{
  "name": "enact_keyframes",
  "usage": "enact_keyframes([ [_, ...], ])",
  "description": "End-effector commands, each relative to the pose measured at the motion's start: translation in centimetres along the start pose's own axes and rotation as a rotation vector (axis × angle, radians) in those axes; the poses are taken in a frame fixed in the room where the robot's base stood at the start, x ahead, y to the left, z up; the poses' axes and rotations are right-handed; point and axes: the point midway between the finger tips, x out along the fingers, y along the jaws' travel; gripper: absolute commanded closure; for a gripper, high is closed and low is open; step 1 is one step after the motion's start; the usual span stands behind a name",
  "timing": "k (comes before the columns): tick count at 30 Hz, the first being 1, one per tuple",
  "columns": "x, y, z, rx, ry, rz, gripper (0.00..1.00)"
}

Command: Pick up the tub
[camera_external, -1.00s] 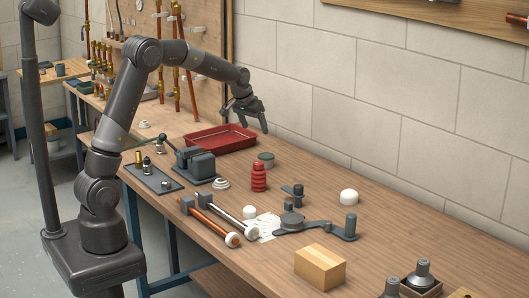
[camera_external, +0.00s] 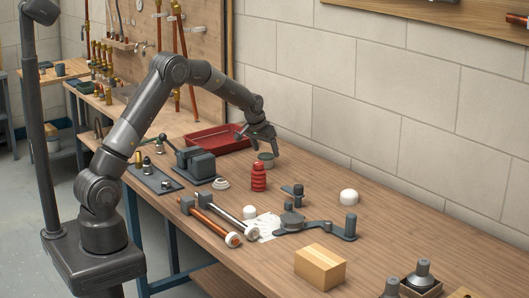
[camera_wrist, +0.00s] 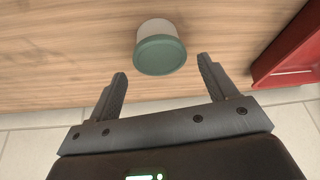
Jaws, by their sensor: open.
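The tub (camera_external: 266,160) is a small round container with a grey-green top, standing on the bench beside the red tray. In the wrist view the tub (camera_wrist: 160,52) shows a teal lid and a pale body, just beyond and between the fingertips. My gripper (camera_external: 265,147) is open above the tub, fingers pointing down. In the wrist view my gripper (camera_wrist: 162,70) has its two fingers spread wide, with nothing held. The lid's near edge lies close to the line between the fingertips; contact is not visible.
A red tray (camera_external: 205,148) lies left of the tub, and it shows at the right in the wrist view (camera_wrist: 288,62). A red ribbed bottle (camera_external: 259,178) stands in front. A grey vise-like tool (camera_external: 196,165) is left. The block wall runs behind.

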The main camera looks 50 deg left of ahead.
Motion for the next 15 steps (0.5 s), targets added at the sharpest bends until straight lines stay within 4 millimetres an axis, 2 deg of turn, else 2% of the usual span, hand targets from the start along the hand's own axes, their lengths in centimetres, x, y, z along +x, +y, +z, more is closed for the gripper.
enact_keyframes([
  [3,2.0,-0.3,0.1,0.000,-0.004,0.000,0.22],
  [7,3.5,-0.2,0.1,0.000,-0.002,0.000,0.22],
  [15,3.8,-0.2,0.0,0.000,-0.001,0.000,0.24],
])
